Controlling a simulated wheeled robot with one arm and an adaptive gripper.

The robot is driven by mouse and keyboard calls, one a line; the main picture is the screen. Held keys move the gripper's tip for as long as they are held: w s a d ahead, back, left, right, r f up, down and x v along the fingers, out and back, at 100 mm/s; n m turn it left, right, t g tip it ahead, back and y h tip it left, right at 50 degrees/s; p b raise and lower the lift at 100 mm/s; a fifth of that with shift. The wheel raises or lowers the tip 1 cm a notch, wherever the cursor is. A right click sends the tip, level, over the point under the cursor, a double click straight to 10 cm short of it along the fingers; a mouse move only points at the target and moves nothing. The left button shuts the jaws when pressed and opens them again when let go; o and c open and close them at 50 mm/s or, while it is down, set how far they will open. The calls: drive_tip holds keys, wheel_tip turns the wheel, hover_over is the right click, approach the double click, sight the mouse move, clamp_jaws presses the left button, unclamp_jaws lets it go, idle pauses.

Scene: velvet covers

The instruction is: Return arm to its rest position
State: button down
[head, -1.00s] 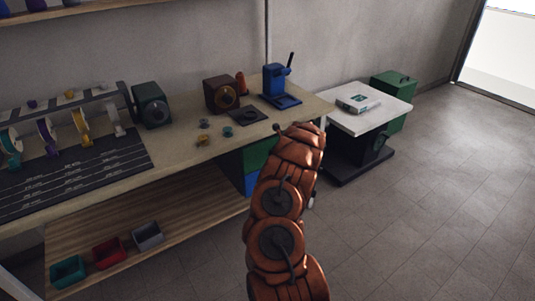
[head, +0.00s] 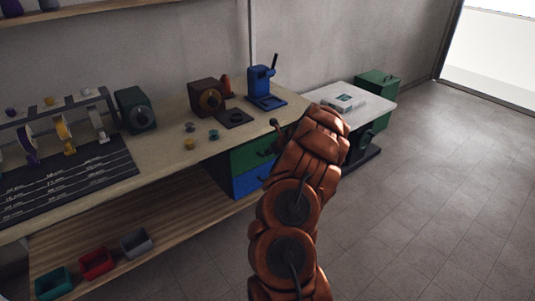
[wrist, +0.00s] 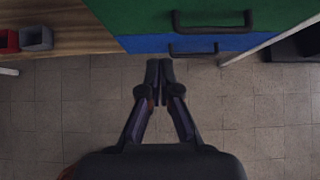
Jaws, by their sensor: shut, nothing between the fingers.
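My arm, in copper-brown segmented covers, rises from the bottom middle of the head view and leans right. My gripper (wrist: 159,72) shows in the wrist view with its two dark fingers together at the tips and nothing between them. It is over the tiled floor, in front of a drawer unit with a green drawer (wrist: 200,15) above and a blue drawer (wrist: 180,43) below. In the head view the fingers are mostly hidden behind the arm's covers.
The workbench (head: 165,147) holds a blue press (head: 262,88), a brown box (head: 207,97) and spools. Red (head: 96,262), grey (head: 136,243) and teal bins sit on the lower shelf. A white-topped side table (head: 378,107) stands right. Floor (head: 430,190) at right is clear.

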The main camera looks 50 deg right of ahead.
drive_tip(key=shift+s+r, duration=0.2)
drive_tip(key=shift+r, duration=0.05)
drive_tip(key=shift+a, duration=0.15)
